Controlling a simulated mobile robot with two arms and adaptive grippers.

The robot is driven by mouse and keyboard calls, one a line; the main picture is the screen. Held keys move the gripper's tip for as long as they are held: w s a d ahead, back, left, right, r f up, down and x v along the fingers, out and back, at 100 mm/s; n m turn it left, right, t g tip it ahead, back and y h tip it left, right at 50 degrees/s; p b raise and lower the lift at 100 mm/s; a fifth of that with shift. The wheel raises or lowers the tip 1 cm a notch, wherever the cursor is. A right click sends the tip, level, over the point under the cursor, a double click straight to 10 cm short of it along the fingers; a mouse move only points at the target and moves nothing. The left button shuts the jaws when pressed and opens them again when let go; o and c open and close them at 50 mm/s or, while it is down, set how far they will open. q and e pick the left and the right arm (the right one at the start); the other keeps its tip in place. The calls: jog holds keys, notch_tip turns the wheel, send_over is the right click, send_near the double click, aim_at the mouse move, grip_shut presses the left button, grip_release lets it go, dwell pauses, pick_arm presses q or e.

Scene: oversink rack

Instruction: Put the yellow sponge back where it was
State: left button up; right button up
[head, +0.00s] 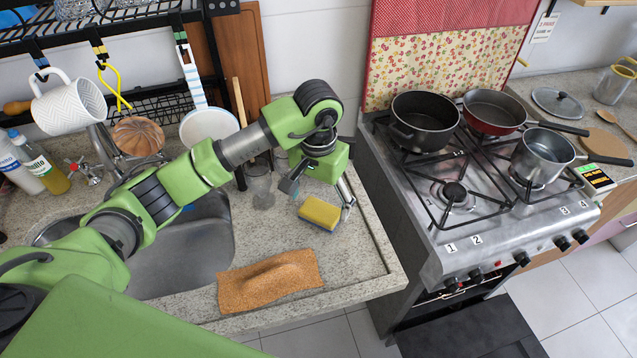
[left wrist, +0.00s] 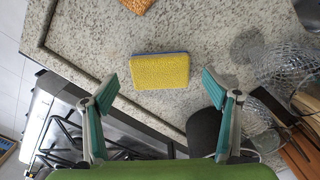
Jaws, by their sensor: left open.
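The yellow sponge (head: 319,212) lies flat on the speckled stone counter, between the sink and the stove. In the left wrist view the sponge (left wrist: 160,71) shows its yellow face, with a thin bluish edge along one long side. My left gripper (head: 320,200) is open above the counter at the sponge. In the left wrist view its two fingers (left wrist: 160,88) stand wide apart on either side of the sponge, with nothing between them held. My right gripper is not in view.
An orange-brown cloth (head: 270,281) lies at the counter's front edge. The sink (head: 185,255) is left of the sponge. Clear glasses (head: 259,185) stand behind, close to my left arm. The stove (head: 475,215) with pots is at the right, past the counter's raised rim.

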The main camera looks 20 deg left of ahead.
aim_at(319, 212)
pick_arm(q)
notch_tip(319, 212, up, 9)
jog(key=b, duration=0.2)
dwell(0.5)
